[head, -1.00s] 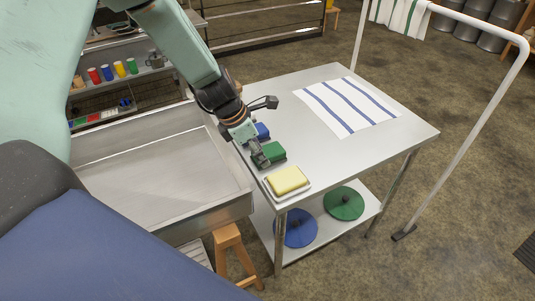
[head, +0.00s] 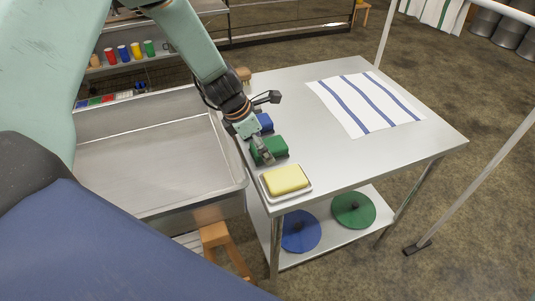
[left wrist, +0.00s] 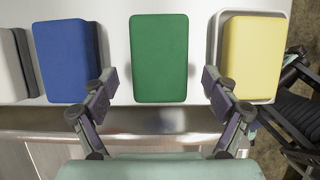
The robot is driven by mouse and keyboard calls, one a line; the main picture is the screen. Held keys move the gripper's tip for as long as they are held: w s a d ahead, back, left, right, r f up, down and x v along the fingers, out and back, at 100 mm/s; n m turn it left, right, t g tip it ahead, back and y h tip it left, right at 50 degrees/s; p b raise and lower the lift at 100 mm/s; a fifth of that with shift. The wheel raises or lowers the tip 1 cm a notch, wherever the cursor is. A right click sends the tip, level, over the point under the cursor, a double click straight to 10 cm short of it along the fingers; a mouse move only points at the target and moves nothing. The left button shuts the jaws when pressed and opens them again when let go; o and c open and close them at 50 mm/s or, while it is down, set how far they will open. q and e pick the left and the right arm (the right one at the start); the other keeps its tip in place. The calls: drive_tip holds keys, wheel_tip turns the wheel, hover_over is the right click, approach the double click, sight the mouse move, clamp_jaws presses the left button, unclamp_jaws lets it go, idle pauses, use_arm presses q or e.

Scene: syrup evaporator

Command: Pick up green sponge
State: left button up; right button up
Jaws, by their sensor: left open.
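The green sponge (head: 276,150) lies on the steel table near its left edge, between the blue sponge and the yellow one. In the left wrist view the green sponge (left wrist: 159,58) is upright in the middle of the picture. My left gripper (left wrist: 159,82) is open, with one finger on each side of the sponge's near end, and gaps show between fingers and sponge. In the head view the left gripper (head: 264,156) is over the green sponge and hides part of it. My right gripper is not in view.
The blue sponge (left wrist: 66,60) is left of the green one, and the yellow sponge (left wrist: 252,57) on a white tray (head: 306,191) is right of it. A striped towel (head: 345,100) lies further back on the table. A steel basin (head: 150,150) adjoins on the left.

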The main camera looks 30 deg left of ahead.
use_arm(q)
drive_tip(key=shift+w+d+f, duration=0.1)
drive_tip(key=shift+d+f, duration=0.15)
drive_tip(key=shift+w+d, duration=0.1)
drive_tip(key=shift+w+f, duration=0.1)
drive_tip(key=shift+a, duration=0.35)
drive_tip(key=shift+c, duration=0.6)
drive_tip(key=shift+s, duration=0.2)
drive_tip(key=shift+c, duration=1.6)
drive_tip(key=shift+d, duration=0.25)
drive_tip(key=c, duration=0.3)
drive_tip(key=shift+w, duration=0.1)
drive_tip(key=shift+c, duration=0.7)
drive_tip(key=shift+a, duration=0.15)
drive_tip(key=shift+c, duration=1.4)
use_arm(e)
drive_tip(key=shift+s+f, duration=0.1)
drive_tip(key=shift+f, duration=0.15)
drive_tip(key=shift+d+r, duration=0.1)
